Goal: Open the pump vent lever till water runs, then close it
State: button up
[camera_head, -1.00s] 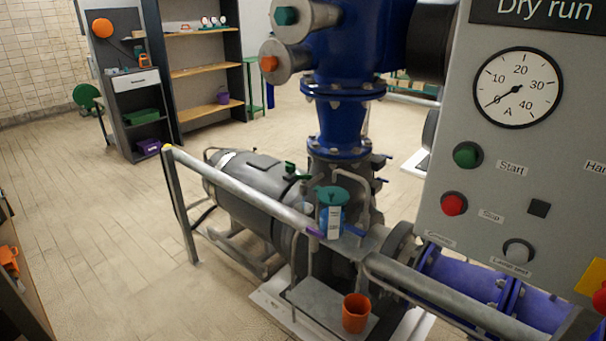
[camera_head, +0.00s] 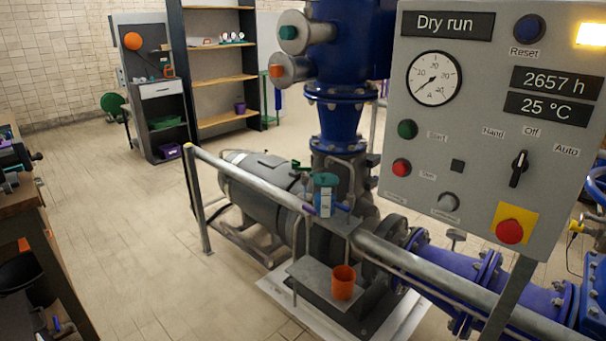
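The pump stands in the middle of the view, with a grey motor (camera_head: 258,183) behind a grey rail. Small levers sit around its top: a green one (camera_head: 301,165), a purple one (camera_head: 308,208) by the rail and a blue one (camera_head: 343,208) beside a tagged teal-topped fitting (camera_head: 325,190). I cannot tell which is the vent lever or whether it is open. An orange cup (camera_head: 343,284) stands upright on a grey plate (camera_head: 312,272) below them. No running water shows. My gripper is not in view.
The rail (camera_head: 262,187) crosses before the pump. A cluttered workbench (camera_head: 28,206) is at left, shelves (camera_head: 222,79) behind. The tiled floor (camera_head: 140,240) at left centre is clear.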

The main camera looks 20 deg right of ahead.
aim_at(304, 169)
jog(key=k, duration=0.6)
jog(key=u, duration=0.5)
jog(key=i, duration=0.9)
jog(key=u, duration=0.4)
jog(key=i, duration=1.55)
jog(key=z, duration=0.65)
jog(key=i, duration=0.5)
jog(key=z, duration=0.25)
